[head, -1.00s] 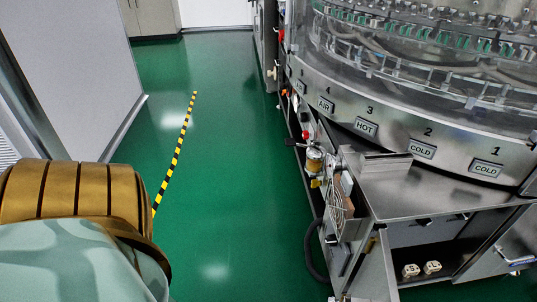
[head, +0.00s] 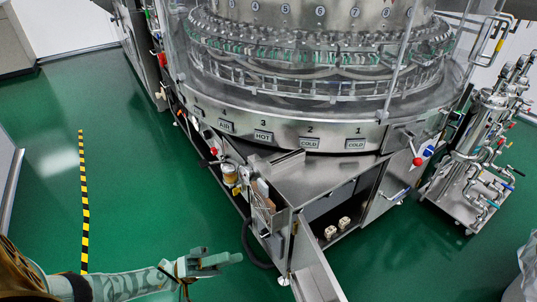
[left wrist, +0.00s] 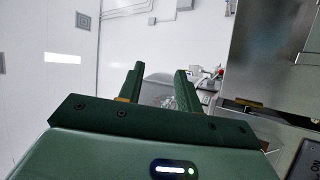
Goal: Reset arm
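My left gripper (head: 222,258) shows at the bottom of the head view, held out over the green floor in front of the washer. In the left wrist view its two dark green fingers (left wrist: 160,88) stand apart with nothing between them. The rotary washer (head: 310,132) fills the upper middle of the head view, with plates marked AIR, HOT and COLD on its steel rim. My left gripper is apart from the washer's steel side table (head: 300,178). My right gripper is not seen in either view.
A steel pipe-and-pump unit (head: 480,160) stands at right. The green floor (head: 150,190) is clear at left, with a yellow-black tape line (head: 83,200).

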